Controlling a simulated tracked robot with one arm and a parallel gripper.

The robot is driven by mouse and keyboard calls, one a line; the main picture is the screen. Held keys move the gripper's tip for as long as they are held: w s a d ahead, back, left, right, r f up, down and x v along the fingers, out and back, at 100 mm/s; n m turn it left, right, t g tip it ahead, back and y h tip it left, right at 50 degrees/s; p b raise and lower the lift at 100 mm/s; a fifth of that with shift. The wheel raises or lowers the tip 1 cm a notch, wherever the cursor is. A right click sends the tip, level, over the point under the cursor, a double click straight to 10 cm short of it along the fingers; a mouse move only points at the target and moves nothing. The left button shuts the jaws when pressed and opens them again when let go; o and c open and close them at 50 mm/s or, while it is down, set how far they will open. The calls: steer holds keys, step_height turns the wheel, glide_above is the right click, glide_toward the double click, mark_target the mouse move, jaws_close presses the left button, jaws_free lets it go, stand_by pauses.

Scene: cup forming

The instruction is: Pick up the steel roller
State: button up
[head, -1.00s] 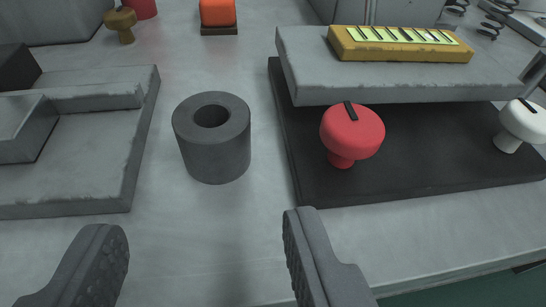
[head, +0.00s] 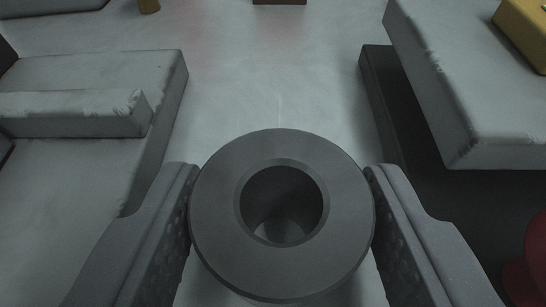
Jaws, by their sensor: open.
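The steel roller (head: 220,217), a dark grey hollow cylinder, stands upright on the grey surface in the lower middle of the head view. I look down on its top ring and into its hole. My gripper (head: 281,172) is open, with one finger on the left side of the roller and one on the right. The finger pads lie very close to the roller's sides. I cannot tell whether they touch it. The roller's lower part is mostly hidden under its top ring.
A grey stepped block (head: 110,75) is close on the left. On the right a grey raised slab (head: 455,80) overhangs a dark base (head: 376,75). A red knob (head: 535,265) shows at the lower right edge, and a yellow block (head: 525,25) above. Behind the roller the surface is clear.

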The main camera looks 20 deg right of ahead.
mark_target(279, 183)
steer(key=shift+x, duration=1.6)
steer(key=c, duration=0.8)
steer(key=shift+r, duration=0.15)
